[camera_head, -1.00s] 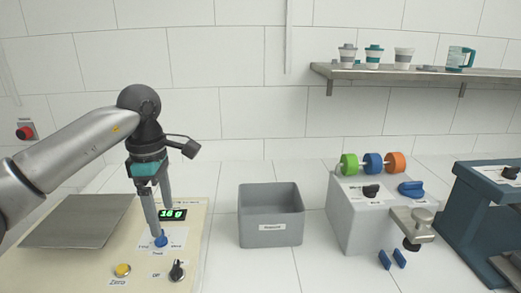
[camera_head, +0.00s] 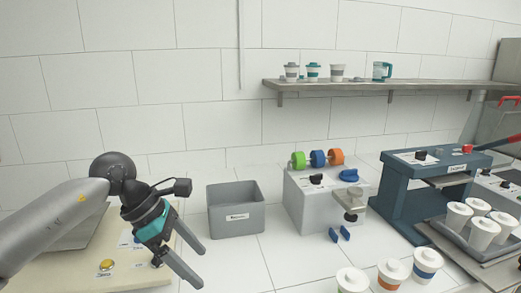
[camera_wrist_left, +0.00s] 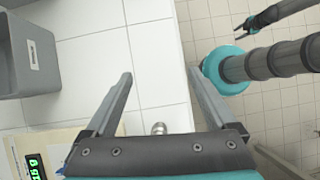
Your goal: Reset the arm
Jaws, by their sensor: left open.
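My left gripper (camera_head: 202,268) is open and empty over the worktop, in front of the grey bin and at the right side of the cream scale panel.
A grey bin (camera_head: 236,218) stands just behind the left gripper. Further right are a grey dispenser box (camera_head: 310,208), a blue machine (camera_head: 400,200) and lidded cups (camera_head: 393,270). A shelf (camera_head: 350,85) holds cups on the wall. The tiles before the bin are clear.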

